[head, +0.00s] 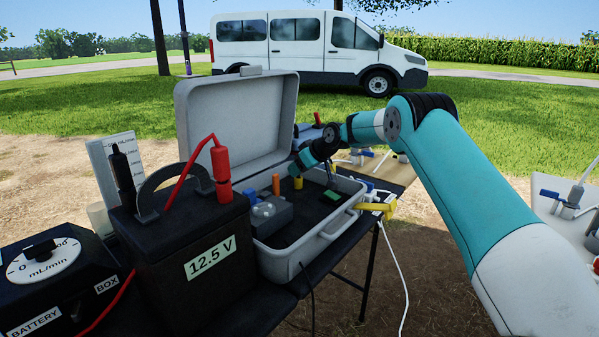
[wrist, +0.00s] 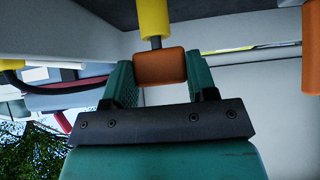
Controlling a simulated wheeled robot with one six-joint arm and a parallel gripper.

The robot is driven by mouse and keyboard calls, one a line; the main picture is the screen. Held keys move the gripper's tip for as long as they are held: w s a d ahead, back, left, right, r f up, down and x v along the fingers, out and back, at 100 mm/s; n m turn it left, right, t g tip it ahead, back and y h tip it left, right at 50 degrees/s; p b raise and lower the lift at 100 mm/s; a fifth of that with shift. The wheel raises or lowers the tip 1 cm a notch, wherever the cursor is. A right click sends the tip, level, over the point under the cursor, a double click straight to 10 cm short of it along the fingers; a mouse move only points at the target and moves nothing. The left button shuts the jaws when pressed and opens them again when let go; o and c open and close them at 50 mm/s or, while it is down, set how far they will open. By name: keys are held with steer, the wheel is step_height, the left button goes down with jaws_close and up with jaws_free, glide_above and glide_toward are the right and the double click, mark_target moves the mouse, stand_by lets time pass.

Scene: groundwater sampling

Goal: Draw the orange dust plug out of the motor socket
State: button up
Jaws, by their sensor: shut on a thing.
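The orange plug (wrist: 158,66) is between the two green fingers of my gripper (wrist: 158,72) in the wrist view, and they are shut on it. A thin grey stem runs from the plug to a yellow cylinder (wrist: 153,18). I cannot tell how deep the stem sits in the cylinder. In the head view the yellow cylinder (head: 298,183) stands in the open grey case, with my gripper (head: 297,171) just above it. The plug is too small or hidden to make out there.
A second orange cylinder (head: 276,184) stands close to the left of the yellow one; it also shows in the wrist view (wrist: 311,45). The raised case lid (head: 240,115) is behind. A battery (head: 190,240) with red and black leads stands in front at left.

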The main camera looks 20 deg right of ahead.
steer(key=shift+r+p, duration=1.15)
steer(key=shift+r, duration=0.7)
